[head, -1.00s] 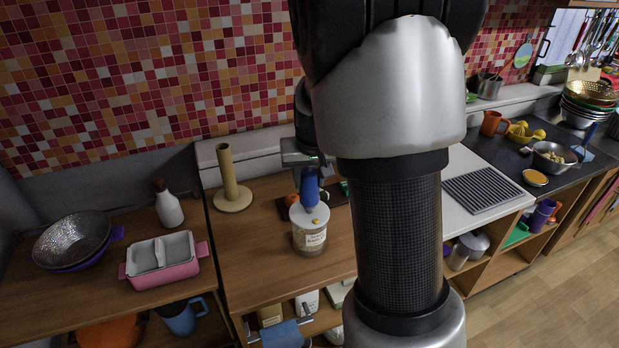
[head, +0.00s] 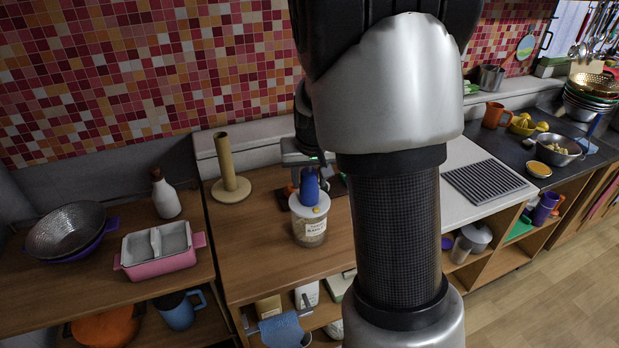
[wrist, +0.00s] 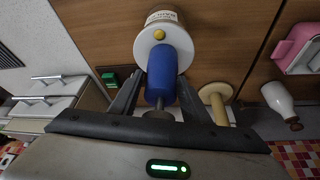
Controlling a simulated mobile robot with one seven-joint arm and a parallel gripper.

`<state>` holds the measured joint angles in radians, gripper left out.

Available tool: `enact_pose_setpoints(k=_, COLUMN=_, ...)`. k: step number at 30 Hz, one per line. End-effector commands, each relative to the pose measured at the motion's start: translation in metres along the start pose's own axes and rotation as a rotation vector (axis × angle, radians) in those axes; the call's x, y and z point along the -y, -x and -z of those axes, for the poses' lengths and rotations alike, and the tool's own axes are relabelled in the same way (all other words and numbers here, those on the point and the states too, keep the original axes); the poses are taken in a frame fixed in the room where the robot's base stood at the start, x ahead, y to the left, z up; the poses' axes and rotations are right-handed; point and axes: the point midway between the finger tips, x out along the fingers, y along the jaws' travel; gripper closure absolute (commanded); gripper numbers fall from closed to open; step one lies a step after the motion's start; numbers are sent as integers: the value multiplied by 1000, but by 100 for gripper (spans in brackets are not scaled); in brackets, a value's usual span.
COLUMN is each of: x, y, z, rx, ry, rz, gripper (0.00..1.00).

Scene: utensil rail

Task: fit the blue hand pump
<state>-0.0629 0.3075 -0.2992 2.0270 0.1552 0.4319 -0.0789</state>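The blue hand pump (head: 310,186) is upright over a glass jar (head: 313,230) labelled on its front. The jar has a white lid (head: 296,205) with a small yellow knob. In the wrist view the blue pump (wrist: 162,74) lies between the two dark fingers of my gripper (wrist: 161,85), which close in on its sides. Its far end overlaps the white lid (wrist: 145,40). Whether the pump touches the lid is unclear. In the head view my gripper (head: 309,172) is partly hidden behind the pump and my arm.
A wooden roll holder (head: 228,170) stands left of the jar. Further left are a white bottle (head: 165,198), a pink dish (head: 158,264) and a colander (head: 66,228). A dark board with small items lies behind the jar. The counter between jar and holder is clear.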

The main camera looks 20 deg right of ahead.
Motion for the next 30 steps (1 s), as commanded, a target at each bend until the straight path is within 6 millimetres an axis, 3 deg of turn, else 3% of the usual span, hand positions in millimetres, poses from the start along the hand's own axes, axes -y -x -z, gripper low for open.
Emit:
enact_pose_setpoints(k=2, x=0, y=1, z=0, rx=0, ry=0, rz=0, gripper=43)
enact_pose_setpoints(k=14, x=1, y=9, z=1, rx=-2, ry=1, rz=1, gripper=43)
enact_pose_setpoints(k=20, x=1, y=47, z=3, rx=-6, ry=1, rz=3, gripper=43)
enact_pose_setpoints(k=30, x=1, y=129, z=2, rx=-6, ry=1, rz=2, gripper=43)
